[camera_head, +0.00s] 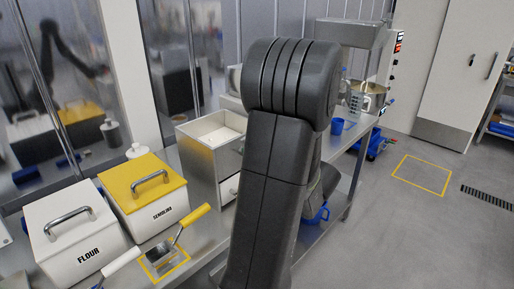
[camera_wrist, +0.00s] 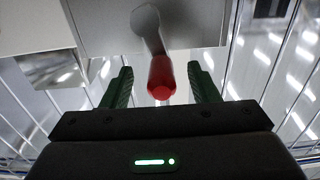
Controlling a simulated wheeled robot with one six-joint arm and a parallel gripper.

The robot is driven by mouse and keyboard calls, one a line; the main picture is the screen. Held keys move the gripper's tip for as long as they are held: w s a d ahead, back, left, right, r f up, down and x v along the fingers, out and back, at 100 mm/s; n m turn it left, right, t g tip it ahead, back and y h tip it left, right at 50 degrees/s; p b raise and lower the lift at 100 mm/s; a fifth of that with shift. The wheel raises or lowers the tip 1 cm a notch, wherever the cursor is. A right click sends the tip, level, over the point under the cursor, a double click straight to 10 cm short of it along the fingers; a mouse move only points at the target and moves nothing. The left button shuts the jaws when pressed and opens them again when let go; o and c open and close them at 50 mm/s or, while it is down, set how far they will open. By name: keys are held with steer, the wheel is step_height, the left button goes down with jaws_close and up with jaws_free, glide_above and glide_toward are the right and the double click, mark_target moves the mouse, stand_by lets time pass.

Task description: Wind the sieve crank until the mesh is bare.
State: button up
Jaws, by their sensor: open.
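The sieve (camera_head: 203,173) is a metal box left of my arm in the head view. White material (camera_head: 220,136) covers its open top, so I cannot see bare mesh there. In the wrist view the crank's red handle (camera_wrist: 161,78) hangs from a grey crank arm (camera_wrist: 148,28). My gripper (camera_wrist: 160,88) is open, with one green finger on each side of the red handle. Gaps show between the handle and both fingers. The head view hides the gripper and crank behind my arm.
A white FLOUR bin (camera_head: 75,233) and a yellow-lidded SEMOLINA bin (camera_head: 143,190) stand at left. A yellow-handled scoop (camera_head: 178,240) lies in front of them. Blue cups, one of them a mug (camera_head: 337,126), and a mixer bowl (camera_head: 371,96) are on the right. The floor at right is open.

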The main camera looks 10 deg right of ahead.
steer(key=v, duration=0.8)
steer(key=shift+s, duration=0.1)
steer(key=x, duration=0.9)
steer(key=shift+w+d+r, duration=0.1)
steer(key=shift+w+d, duration=0.35)
steer(key=shift+d, duration=0.25)
